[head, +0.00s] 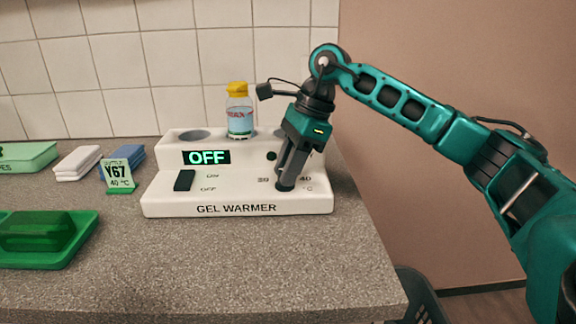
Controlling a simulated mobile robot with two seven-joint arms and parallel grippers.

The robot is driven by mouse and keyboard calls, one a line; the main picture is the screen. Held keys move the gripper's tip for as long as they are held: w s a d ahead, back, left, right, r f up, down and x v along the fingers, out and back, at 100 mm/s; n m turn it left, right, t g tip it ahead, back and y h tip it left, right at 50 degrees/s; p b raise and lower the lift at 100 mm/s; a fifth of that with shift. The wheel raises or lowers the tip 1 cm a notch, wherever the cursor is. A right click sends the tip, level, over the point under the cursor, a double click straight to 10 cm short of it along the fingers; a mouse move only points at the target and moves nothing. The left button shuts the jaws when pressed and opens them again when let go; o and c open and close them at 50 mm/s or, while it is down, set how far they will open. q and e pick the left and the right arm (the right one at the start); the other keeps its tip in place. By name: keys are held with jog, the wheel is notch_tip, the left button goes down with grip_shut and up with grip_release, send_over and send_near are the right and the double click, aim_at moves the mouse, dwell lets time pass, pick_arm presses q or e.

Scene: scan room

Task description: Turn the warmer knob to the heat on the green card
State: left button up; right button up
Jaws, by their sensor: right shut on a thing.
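The white gel warmer (237,195) stands on the counter. Its display (206,157) reads OFF. My right gripper (287,183) comes down from above and is shut on the dark warmer knob (285,187) at the front right. The fingers hide most of the knob, so its pointer cannot be read. A 40 mark shows to its right and a blurred number to its left. The green card (119,176) left of the warmer reads Y67 and 40 °C. My left gripper is out of view.
A bottle with a yellow cap (239,112) stands in a well of the warmer. A green tray (75,252), folded white cloths (76,163) and a green box (28,157) lie to the left. The front counter is clear. A dark basket (425,300) stands below its right edge.

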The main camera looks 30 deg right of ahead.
grip_shut()
